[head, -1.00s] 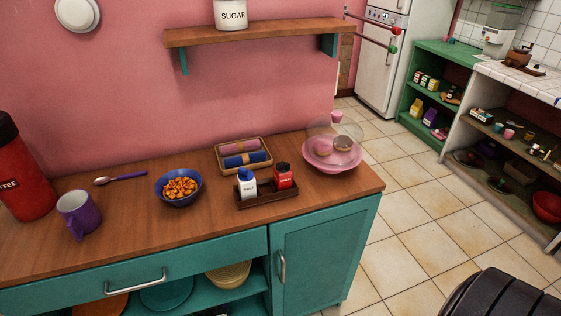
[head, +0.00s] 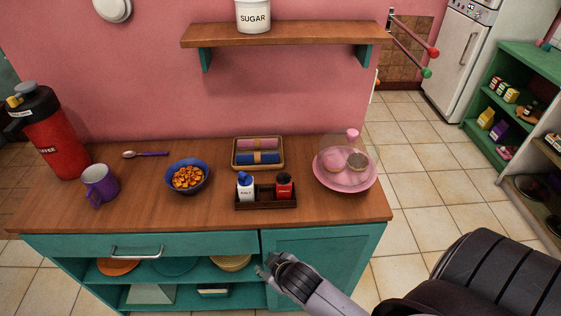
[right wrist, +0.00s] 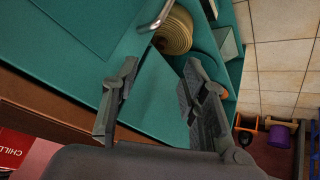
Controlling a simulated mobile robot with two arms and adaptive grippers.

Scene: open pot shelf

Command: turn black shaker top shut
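The red shaker (head: 284,190) with the black top (head: 284,178) stands upright in a dark wooden caddy (head: 267,204) on the counter. A white shaker (head: 246,192) with a blue top stands to its left in the same caddy. My right gripper (head: 270,267) is in front of the teal cabinet, below the counter edge and apart from the caddy. In the right wrist view my right gripper (right wrist: 160,68) has its fingers spread with nothing between them. A red surface lettered CHILLI (right wrist: 18,150) shows at that view's lower left. My left gripper is not in view.
A pink dish with a clear cover (head: 346,182) stands right of the caddy, a wooden tray with rolled cloths (head: 258,166) behind it, a blue bowl (head: 187,190) to the left. A shelf (head: 280,33) hangs above. The counter in front of the caddy is clear.

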